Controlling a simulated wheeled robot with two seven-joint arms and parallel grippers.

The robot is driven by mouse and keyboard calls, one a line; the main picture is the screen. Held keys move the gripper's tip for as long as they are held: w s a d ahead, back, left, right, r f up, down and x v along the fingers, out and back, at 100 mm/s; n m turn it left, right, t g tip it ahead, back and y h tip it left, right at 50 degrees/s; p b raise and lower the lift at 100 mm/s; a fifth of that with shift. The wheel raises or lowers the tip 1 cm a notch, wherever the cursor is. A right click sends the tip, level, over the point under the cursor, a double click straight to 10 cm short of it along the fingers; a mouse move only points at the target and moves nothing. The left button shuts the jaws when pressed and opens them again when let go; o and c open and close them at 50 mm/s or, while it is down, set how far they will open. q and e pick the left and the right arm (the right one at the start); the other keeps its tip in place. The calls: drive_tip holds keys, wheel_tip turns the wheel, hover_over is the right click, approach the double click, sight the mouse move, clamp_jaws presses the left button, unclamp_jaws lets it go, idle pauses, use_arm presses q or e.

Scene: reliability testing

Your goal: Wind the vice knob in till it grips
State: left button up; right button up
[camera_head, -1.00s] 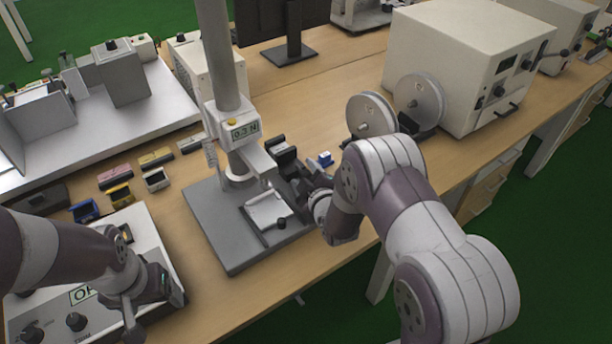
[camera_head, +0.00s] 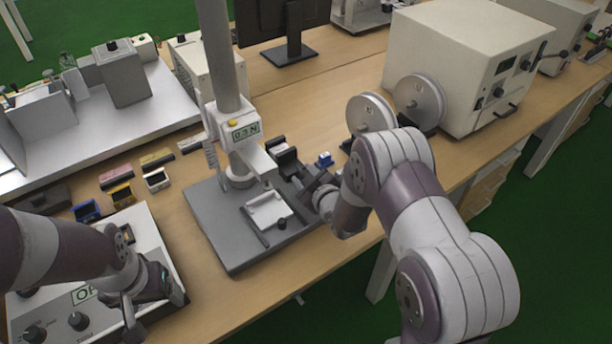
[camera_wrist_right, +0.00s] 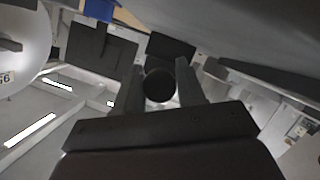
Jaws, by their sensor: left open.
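The dark vice (camera_head: 285,163) stands on the grey base of the test stand, beside its column. My right gripper (camera_head: 314,194) is at the vice's near right side, partly covered by my wrist in the head view. In the right wrist view the round black vice knob (camera_wrist_right: 159,86) sits between the two fingertips of my right gripper (camera_wrist_right: 160,76), which appear closed against its sides. What lies between the vice jaws is not clear. My left gripper (camera_head: 146,303) is open and empty, above a white control box at the left.
The stand's column head (camera_head: 242,133) reads 0.3 N. A white plate with a small black knob (camera_head: 267,209) lies on the base. A small blue part (camera_head: 324,158) sits behind the vice. Two grey reels (camera_head: 418,100) and a large cream machine (camera_head: 465,60) stand further right.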

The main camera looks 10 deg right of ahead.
drive_tip(key=shift+o, duration=1.1)
drive_tip(key=p+v, duration=0.1)
drive_tip(key=v, duration=1.1)
drive_tip(key=shift+s, duration=0.3)
drive_tip(key=shift+d, duration=0.15)
